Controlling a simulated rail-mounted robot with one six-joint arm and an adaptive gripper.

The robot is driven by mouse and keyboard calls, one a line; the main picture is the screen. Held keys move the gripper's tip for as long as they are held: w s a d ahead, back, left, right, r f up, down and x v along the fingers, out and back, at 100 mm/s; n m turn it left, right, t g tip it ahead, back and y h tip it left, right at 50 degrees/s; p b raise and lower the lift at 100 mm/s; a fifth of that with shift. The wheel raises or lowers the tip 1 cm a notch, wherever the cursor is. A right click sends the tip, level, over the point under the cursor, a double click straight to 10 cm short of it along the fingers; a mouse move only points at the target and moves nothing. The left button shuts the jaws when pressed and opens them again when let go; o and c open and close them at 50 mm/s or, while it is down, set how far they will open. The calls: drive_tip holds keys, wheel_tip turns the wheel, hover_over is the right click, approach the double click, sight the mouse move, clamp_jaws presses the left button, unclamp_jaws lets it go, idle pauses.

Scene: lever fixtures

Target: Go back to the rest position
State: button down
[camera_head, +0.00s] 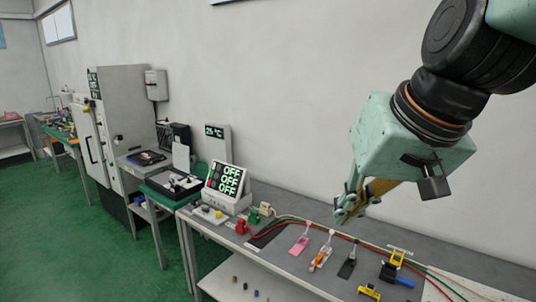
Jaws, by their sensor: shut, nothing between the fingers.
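My gripper (343,207) hangs from my arm at the right of the head view, above the back part of the grey bench (283,264). Its fingers point down and to the left. They are shut with nothing between them, and it looks clear of the fixtures below. Lever fixtures stand in a row on the bench: a pink one (299,245), an orange and white one (320,259), a black one (348,266) and a yellow one with a blue handle (398,274).
A display box reading OFF (228,180) stands at the bench's left end, near a red part (241,227) and a green part (254,216). Red, green and black cables run along the bench's back. A grey cabinet (122,110) stands farther left. The green floor (95,255) is open at left.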

drive_tip(key=s+d+f+g+h+b, duration=0.1)
drive_tip(key=s+d+f, duration=0.2)
drive_tip(key=s, duration=0.6)
drive_tip(key=s+d+f+h+b, duration=0.1)
drive_tip(key=s+d+f, duration=0.3)
drive_tip(key=s, duration=0.6)
drive_tip(key=shift+s+f+g+b, duration=0.3)
drive_tip(key=shift+f+g+b, duration=0.1)
drive_tip(key=shift+b, duration=0.25)
